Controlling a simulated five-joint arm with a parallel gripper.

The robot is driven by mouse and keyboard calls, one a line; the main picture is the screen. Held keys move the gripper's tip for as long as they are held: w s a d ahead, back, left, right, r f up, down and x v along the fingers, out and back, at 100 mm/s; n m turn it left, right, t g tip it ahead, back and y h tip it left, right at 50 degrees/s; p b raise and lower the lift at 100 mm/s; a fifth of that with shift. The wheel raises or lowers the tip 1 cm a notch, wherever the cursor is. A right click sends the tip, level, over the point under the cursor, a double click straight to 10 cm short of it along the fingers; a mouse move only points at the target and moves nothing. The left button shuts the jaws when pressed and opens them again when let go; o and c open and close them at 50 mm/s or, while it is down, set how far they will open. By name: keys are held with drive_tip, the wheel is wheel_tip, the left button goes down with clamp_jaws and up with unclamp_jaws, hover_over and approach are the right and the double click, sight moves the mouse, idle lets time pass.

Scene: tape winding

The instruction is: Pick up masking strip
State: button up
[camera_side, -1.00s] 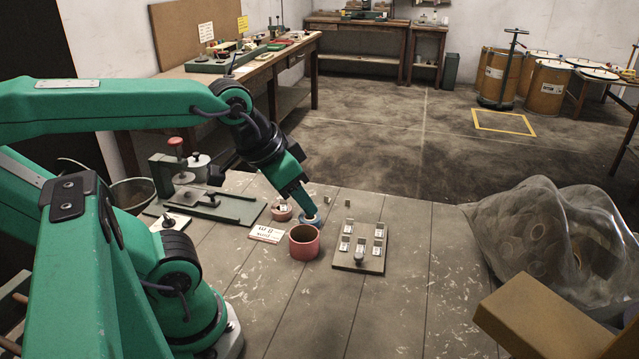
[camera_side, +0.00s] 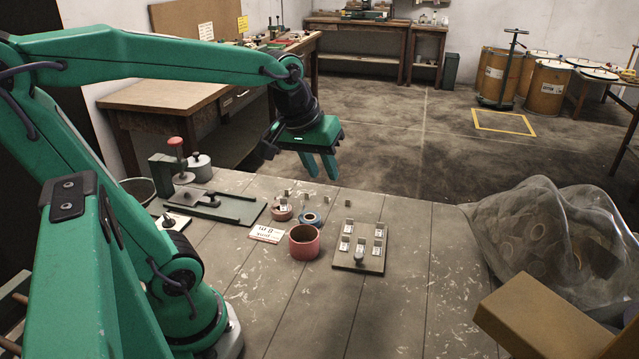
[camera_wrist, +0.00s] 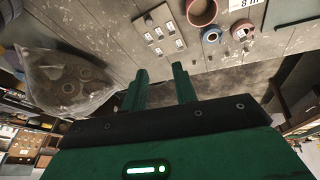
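My gripper (camera_side: 322,174) is raised above the far edge of the workbench. Its two fingers are spread, with nothing visible between them; the wrist view also shows the gap (camera_wrist: 160,70). No piece is clearly recognisable as the masking strip. A blue-rimmed roll (camera_side: 302,220), a flat pinkish roll (camera_side: 275,216) and a taller red roll (camera_side: 292,246) stand on the bench below. A small board (camera_side: 343,265) beside them carries several small pale tagged pieces and a round knob. The rolls and board also show at the top of the wrist view.
A lettered white card (camera_side: 266,234) lies left of the red roll. A dark press-like fixture (camera_side: 228,207) stands behind it. A clear plastic bag (camera_side: 545,235) with rolls inside and a tan box (camera_side: 545,320) occupy the right. The front middle of the bench is clear.

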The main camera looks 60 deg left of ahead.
drive_tip(key=w+a+f+n+g, duration=0.1)
drive_tip(key=w+a+f+n, duration=0.1)
drive_tip(key=w+a+n, duration=0.35)
drive_tip(key=n+g, duration=0.3)
drive_tip(key=n, duration=1.2)
approach(307, 194)
drive_tip(key=shift+a+f+n+h, duration=0.3)
drive_tip(key=shift+a+f, duration=0.1)
drive_tip(key=shift+a, duration=0.15)
drive_tip(key=shift+f, duration=0.1)
drive_tip(key=shift+f, duration=1.2)
drive_tip(key=shift+f, duration=0.1)
drive_tip(key=shift+f, duration=2.5)
